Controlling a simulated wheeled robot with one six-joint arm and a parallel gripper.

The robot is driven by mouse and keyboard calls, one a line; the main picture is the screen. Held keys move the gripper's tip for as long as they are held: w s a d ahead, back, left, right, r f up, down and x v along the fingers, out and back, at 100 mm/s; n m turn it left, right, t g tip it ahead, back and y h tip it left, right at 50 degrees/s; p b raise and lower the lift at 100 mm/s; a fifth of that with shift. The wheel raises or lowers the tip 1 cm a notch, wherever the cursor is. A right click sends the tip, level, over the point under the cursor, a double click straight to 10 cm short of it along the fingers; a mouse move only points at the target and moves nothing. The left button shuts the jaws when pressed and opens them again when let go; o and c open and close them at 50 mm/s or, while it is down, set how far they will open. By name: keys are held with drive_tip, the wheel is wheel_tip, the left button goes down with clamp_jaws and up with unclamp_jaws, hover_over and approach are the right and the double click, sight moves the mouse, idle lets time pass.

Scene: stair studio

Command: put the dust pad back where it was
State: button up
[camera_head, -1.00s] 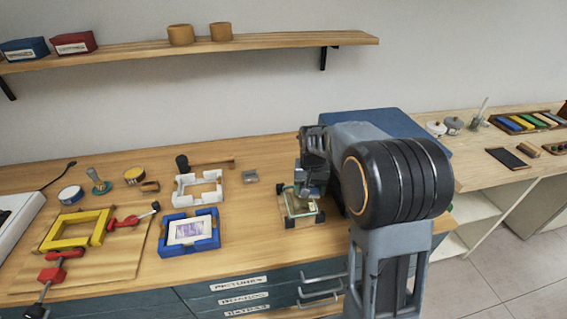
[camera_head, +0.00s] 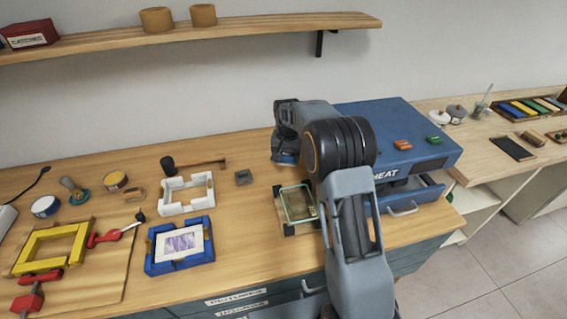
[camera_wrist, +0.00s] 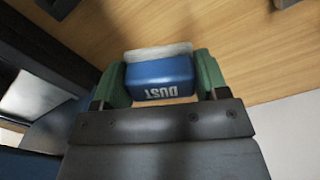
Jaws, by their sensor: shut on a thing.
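The dust pad (camera_wrist: 160,77) is a blue block with a pale pad face and the word DUST, upside down in the wrist view. My gripper (camera_wrist: 161,72) is shut on it, with a green finger at each side. In the head view my gripper (camera_head: 285,160) is above the bench, behind the glass piece (camera_head: 299,204) on its dark-cornered stand. A bit of blue shows at its tip there. The wrist view shows bare wood beyond the pad; I cannot tell the gap between them.
A blue HEAT box (camera_head: 400,140) with an open drawer (camera_head: 410,193) stands right of my arm. A small grey block (camera_head: 243,177), a white frame (camera_head: 187,194), a mallet (camera_head: 190,165) and a blue frame (camera_head: 180,245) lie to the left. A shelf (camera_head: 250,27) hangs above.

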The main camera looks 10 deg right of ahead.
sight(284, 170)
drive_tip(key=shift+w+a+f, duration=0.25)
drive_tip(key=shift+w+f, duration=0.65)
drive_tip(key=shift+f, duration=0.3)
drive_tip(key=shift+w+f, duration=0.1)
drive_tip(key=shift+f, duration=1.45)
drive_tip(key=shift+f, duration=0.1)
drive_tip(key=shift+f, duration=0.15)
drive_tip(key=o, duration=0.8)
drive_tip(key=shift+o, duration=0.2)
